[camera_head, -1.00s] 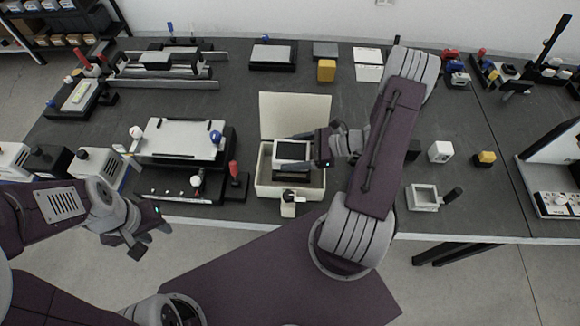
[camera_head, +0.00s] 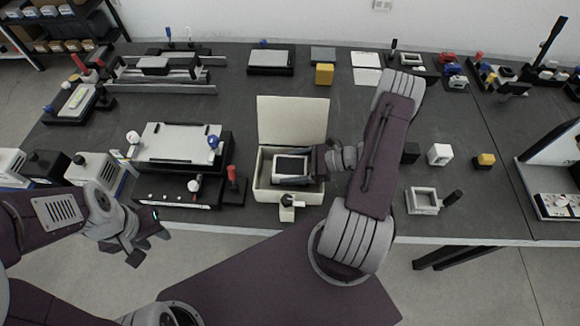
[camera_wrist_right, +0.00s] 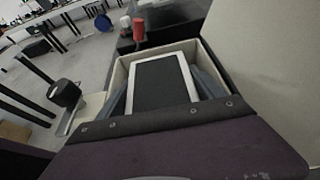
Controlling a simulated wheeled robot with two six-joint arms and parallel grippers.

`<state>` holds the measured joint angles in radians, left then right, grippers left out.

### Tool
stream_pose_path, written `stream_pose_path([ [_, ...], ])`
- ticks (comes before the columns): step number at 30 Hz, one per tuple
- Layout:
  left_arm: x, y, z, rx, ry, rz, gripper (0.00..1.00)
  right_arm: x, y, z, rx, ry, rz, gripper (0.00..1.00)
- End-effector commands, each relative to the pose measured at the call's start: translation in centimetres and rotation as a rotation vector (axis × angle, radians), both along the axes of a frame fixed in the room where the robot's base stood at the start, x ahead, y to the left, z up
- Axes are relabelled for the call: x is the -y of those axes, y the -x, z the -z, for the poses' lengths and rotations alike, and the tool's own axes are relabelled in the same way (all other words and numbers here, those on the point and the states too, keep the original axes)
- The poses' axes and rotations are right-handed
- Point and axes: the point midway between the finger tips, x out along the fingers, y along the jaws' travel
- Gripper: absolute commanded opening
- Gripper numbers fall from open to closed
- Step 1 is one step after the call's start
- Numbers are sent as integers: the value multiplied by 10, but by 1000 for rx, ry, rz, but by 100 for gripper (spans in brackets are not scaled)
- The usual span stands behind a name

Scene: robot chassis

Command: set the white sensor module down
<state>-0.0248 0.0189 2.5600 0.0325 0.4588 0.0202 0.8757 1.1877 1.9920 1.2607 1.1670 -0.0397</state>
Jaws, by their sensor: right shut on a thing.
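The white sensor module (camera_head: 291,166), a white-rimmed block with a dark face, is inside the open cream box (camera_head: 262,180). In the right wrist view the module (camera_wrist_right: 160,84) sits between the two grey fingers, within the box walls. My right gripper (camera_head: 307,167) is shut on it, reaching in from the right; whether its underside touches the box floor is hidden. The box lid (camera_head: 292,120) stands raised at the back. My left gripper (camera_head: 149,246) is open and empty, in front of the table's front edge.
A silver plate fixture (camera_head: 180,143) and a red-handled clamp (camera_head: 232,180) stand left of the box. A small latch block (camera_head: 287,208) is at its front.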

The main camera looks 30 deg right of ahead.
Motion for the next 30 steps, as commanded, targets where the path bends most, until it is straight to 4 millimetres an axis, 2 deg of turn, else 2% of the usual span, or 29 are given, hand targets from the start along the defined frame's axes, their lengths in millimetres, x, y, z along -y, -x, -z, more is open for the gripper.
stream_pose_path([
  [5, 0, 0, 3, 0, 0, 0, 36, 0, 0, 4, -1, 1, 0, 24],
  [6, 0, 0, 3, 0, 0, 0, 36, 0, 0, 5, -2, 1, 0, 80],
  [8, 0, 0, 3, 0, 0, 0, 36, 0, 1, 5, -2, 1, -1, 97],
  [9, 0, 0, 3, 0, 0, 0, 36, 0, 1, 5, -3, 1, 0, 99],
  [17, 0, 0, 3, 0, 0, 0, 36, -1, 1, 6, -5, 1, -2, 99],
  [19, 0, 0, -3, 0, 0, 0, 36, -1, 1, -1, -5, 1, -2, 99],
  [21, 0, 0, -15, 0, 0, 0, 36, -1, 1, -16, -5, 1, -2, 99],
  [23, 0, 0, -3, 1, 0, 0, 36, 14, 7, -11, -1, 3, 5, 99],
  [30, 0, 0, 7, 0, 0, 0, 36, 66, 39, -37, 1, 6, 5, 99],
])
